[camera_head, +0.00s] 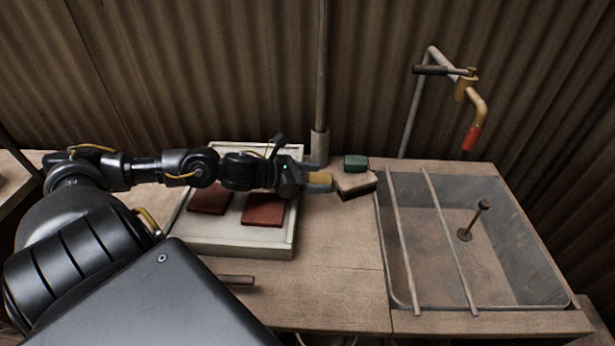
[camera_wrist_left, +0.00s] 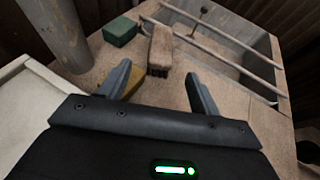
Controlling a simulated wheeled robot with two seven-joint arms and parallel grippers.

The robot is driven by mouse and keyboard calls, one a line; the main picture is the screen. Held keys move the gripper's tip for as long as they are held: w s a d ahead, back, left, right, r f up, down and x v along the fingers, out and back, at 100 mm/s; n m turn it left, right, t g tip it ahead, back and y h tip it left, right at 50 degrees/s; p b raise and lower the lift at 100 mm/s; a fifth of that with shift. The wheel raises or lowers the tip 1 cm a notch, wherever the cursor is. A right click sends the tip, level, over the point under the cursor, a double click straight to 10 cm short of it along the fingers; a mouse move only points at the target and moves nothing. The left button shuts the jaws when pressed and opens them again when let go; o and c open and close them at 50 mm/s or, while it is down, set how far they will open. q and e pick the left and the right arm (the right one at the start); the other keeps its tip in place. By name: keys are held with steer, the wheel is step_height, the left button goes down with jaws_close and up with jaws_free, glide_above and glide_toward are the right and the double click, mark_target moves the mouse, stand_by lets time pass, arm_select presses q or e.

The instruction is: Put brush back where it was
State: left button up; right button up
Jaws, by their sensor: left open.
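The brush (camera_head: 356,184) lies on the table just left of the sink, wooden back up with dark bristles along its lower side. In the left wrist view the brush (camera_wrist_left: 161,46) lies ahead of the fingertips, apart from them. My left gripper (camera_head: 304,178) is over the table to the left of the brush. In its wrist view the gripper (camera_wrist_left: 160,90) has its two fingers spread wide, with nothing held between them. A yellow block (camera_head: 319,181) is by the fingertips, partly hidden behind one finger in the wrist view (camera_wrist_left: 133,80). My right gripper is not in view.
A green block (camera_head: 356,162) sits behind the brush. A pale tray (camera_head: 240,245) with reddish tiles lies under my left arm. A post (camera_head: 320,146) stands behind the gripper. The sink (camera_head: 520,290) has two bars across it. The table front is mostly clear.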

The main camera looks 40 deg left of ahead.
arm_select(q)
steer(key=shift+v, duration=1.1)
steer(key=shift+r, duration=0.1)
